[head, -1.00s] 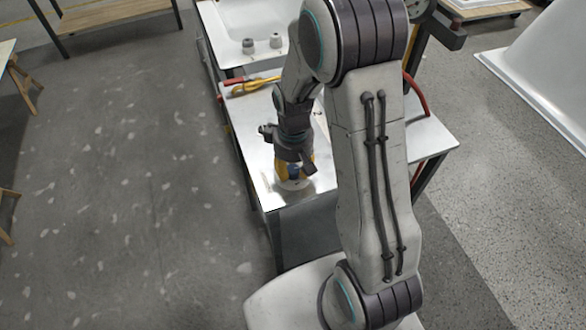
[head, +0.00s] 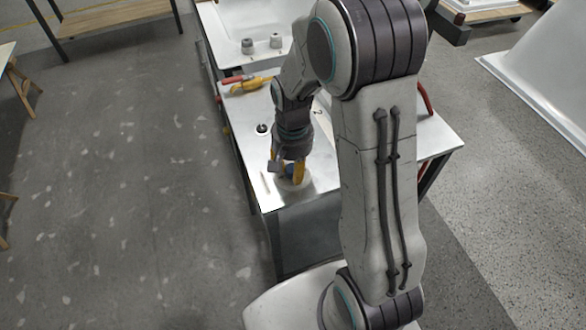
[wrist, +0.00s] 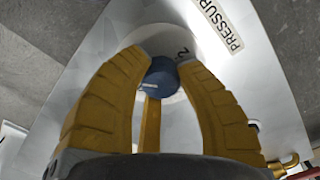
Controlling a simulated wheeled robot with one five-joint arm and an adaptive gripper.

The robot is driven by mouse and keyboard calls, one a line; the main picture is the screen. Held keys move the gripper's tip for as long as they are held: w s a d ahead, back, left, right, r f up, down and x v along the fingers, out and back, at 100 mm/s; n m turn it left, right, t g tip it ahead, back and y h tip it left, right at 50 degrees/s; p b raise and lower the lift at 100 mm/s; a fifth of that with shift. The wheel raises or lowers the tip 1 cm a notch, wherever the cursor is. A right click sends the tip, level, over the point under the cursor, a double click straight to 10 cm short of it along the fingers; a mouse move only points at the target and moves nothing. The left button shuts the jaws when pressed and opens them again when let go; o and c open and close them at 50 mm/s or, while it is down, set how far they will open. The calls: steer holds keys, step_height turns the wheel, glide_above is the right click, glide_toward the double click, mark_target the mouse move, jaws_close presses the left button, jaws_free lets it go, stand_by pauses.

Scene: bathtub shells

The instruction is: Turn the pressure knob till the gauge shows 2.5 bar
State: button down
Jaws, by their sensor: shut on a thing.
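The pressure knob (wrist: 158,76) is small and blue, on a round silvery plate by a printed 2 and a PRESSURE label (wrist: 217,24). In the head view my gripper (head: 288,174) points down at the near end of the metal bench top (head: 320,165), where the knob shows only as a bit of blue between the fingers. The gauge's dial shows in neither view now, so I cannot read the pressure.
A yellow-and-red tool (head: 250,86) lies at the bench's left edge, with a small black round part (head: 262,128) nearer. A white basin (head: 235,20) with two grey pieces stands behind. A white tub shell (head: 545,75) is at right. The left floor is open.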

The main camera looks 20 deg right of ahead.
mark_target(292, 169)
steer(key=shift+s+f+m, duration=0.1)
steer(key=shift+s+m, duration=0.2)
steer(key=shift+m, duration=0.2)
steer(key=c, duration=0.8)
jaws_free()
steer(key=shift+w+a, duration=0.1)
steer(key=shift+a, duration=0.05)
steer(key=shift+w+r, duration=0.1)
steer(key=shift+r, duration=0.25)
step_height(292, 169, up, 12)
steer(key=shift+f, duration=0.25)
